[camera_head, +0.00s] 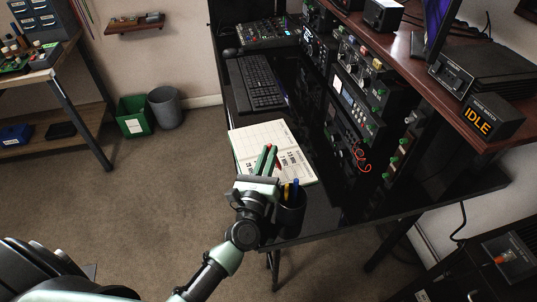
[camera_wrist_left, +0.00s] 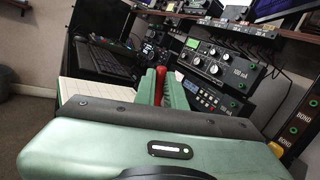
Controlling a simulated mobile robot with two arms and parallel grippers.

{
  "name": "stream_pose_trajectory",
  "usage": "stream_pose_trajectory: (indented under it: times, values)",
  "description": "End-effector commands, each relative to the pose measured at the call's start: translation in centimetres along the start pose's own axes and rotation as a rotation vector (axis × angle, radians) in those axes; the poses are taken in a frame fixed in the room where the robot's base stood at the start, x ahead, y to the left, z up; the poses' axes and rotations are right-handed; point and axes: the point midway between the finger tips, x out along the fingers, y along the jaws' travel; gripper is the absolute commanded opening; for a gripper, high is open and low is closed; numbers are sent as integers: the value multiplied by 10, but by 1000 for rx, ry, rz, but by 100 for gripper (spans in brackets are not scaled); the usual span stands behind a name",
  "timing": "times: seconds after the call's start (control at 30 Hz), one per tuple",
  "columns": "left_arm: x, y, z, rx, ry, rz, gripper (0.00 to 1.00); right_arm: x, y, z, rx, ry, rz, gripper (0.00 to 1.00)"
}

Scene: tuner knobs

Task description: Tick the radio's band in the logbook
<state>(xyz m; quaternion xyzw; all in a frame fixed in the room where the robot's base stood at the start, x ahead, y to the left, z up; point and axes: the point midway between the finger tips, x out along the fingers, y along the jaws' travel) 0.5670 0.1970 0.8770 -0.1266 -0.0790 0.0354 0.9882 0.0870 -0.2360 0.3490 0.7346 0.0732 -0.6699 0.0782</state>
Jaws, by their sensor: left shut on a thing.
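The logbook (camera_head: 264,138) lies open on the black desk, with a grid and printed MHz labels on its pages. Part of it is hidden by my left gripper (camera_head: 269,151). That gripper is shut on a red pen (camera_head: 272,160), held upright between its green fingers over the logbook. Whether its tip touches the page cannot be seen. The red pen (camera_wrist_left: 158,86) also shows in the left wrist view, with the logbook (camera_wrist_left: 95,90) behind. Radio equipment with a lit display (camera_head: 347,101) stands in the rack to the right. My right gripper is not in view.
A dark pen cup (camera_head: 290,215) with yellow and blue pens stands beside my left wrist at the desk's near edge. A keyboard (camera_head: 258,82) lies behind the logbook. A box reading IDLE (camera_head: 482,118) sits on the upper shelf.

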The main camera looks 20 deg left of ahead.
Motion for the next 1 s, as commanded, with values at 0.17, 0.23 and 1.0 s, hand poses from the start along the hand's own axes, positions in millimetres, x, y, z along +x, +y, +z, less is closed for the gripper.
stream_pose_trajectory:
  times: [0.17,0.23,1.0]
  values:
    - [0,0,0,-1,0,0,0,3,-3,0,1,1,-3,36]
    - [0,0,0,0,0,0,0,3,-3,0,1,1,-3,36]
    - [-1,1,-4,0,0,0,0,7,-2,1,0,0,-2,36]
